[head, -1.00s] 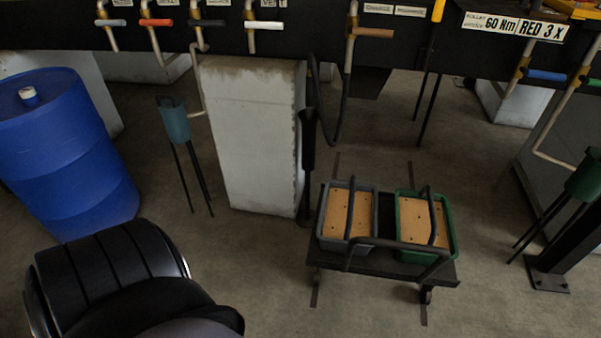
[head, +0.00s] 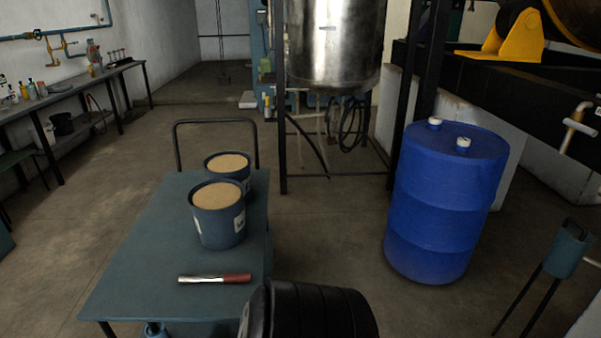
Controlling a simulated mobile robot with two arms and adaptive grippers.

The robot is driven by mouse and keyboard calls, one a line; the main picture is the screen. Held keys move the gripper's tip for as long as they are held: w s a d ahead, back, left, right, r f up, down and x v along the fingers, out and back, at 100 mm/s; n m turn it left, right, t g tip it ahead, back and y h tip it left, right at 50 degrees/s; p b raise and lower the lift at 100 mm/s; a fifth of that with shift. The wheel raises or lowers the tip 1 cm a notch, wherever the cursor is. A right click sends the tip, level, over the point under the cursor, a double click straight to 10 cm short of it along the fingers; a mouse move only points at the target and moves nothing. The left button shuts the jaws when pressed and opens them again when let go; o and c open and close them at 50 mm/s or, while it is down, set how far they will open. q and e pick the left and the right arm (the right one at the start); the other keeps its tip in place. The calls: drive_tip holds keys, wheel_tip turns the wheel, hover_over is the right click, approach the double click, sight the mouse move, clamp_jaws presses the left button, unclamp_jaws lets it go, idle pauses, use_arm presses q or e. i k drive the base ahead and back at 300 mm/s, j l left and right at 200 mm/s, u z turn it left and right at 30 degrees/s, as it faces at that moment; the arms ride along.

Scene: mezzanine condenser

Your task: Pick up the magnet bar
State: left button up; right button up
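The magnet bar (head: 203,279) lies flat near the front of a blue-green cart top (head: 135,290). It is a silver rod with a red section at its right end. It lies crosswise, in front of two buckets and apart from them. A black ribbed part of my own body covers the cart's front right corner, just right of and nearer than the bar. Neither gripper shows in the head view.
A near bucket (head: 217,225) and a far bucket (head: 226,160), both with tan contents, stand on the cart. A blue drum (head: 440,210) stands right of it, with a steel tank (head: 333,45) behind. A bench (head: 62,96) lines the left wall. Floor between cart and drum is clear.

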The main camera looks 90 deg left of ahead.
sight(190, 279)
drive_tip(key=u, duration=3.7)
drive_tip(key=i+l+u, duration=0.1)
drive_tip(key=l+u, duration=0.15)
drive_tip(key=u, duration=0.2)
drive_tip(key=l+u, duration=0.25)
drive_tip(key=u, duration=0.2)
drive_tip(key=l+u, duration=0.65)
drive_tip(key=u, duration=0.2)
